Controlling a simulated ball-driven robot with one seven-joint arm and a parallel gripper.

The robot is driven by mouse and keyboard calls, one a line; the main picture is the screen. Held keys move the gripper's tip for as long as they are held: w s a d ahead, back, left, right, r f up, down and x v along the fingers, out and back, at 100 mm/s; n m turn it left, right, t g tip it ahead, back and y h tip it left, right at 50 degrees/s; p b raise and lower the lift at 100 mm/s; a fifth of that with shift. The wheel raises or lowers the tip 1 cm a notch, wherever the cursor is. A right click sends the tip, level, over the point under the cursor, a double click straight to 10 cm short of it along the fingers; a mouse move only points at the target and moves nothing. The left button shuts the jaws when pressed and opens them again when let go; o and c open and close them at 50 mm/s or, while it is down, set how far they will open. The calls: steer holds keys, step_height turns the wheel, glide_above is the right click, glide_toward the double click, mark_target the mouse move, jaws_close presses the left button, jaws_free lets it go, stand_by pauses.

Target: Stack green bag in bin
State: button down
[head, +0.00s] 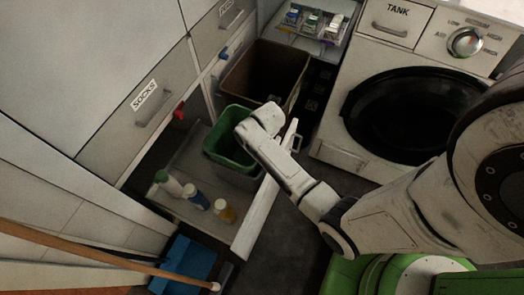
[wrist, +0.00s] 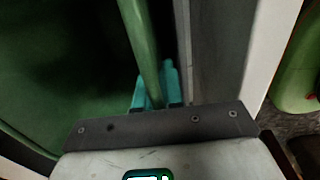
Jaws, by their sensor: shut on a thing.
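The green bag (head: 225,146), which looks like an open, bin-shaped container, stands in a pull-out drawer in the head view. My gripper's teal fingertips (wrist: 157,92) are shut on its rim (wrist: 140,40) in the wrist view, one on each side of it. The dark green inside fills the left of that view. In the head view my wrist covers the bag's right edge and hides the fingers. The brown bin (head: 240,84) stands behind the green bag, open at the top. Its inside is dark, with no contents clear to see.
Several bottles (head: 196,199) stand in the front of the drawer (head: 187,153). The drawer's white front (head: 262,215) is right of the bag. A washing machine (head: 365,155) is at the right, and a shelf with packets (head: 312,20) is at the back. A blue dustpan (head: 190,262) lies in front.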

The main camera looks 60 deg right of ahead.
steer(key=shift+f, duration=0.5)
steer(key=c, duration=1.5)
jaws_free()
steer(key=shift+c, duration=0.2)
